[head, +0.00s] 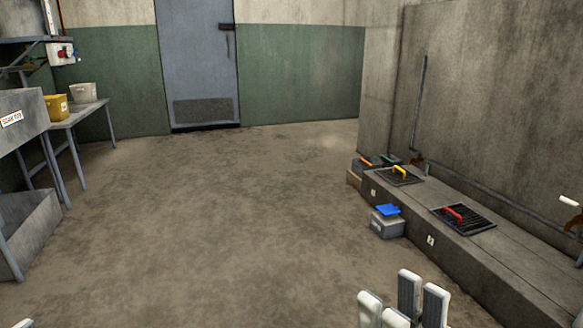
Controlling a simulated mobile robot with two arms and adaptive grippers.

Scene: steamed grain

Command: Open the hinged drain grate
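Two dark grates lie flat and closed in the top of a raised concrete channel at the right. The farther grate (399,175) has a yellow handle (400,170). The nearer grate (477,222) has a red handle (453,215) and visible slots. I cannot tell their hinges at this size. My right gripper (403,303) is at the bottom edge, its white and grey fingers apart with nothing seen between them. It is well short of both grates. Only a small white tip, probably of my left gripper (22,323), shows at the bottom left corner.
The raised channel (500,270) runs along the right wall. A grey box (387,226) with a blue item (388,210) stands against its front. A sink unit (25,120) and a table (75,116) with buckets stand at the left. The middle floor is clear up to the door (198,60).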

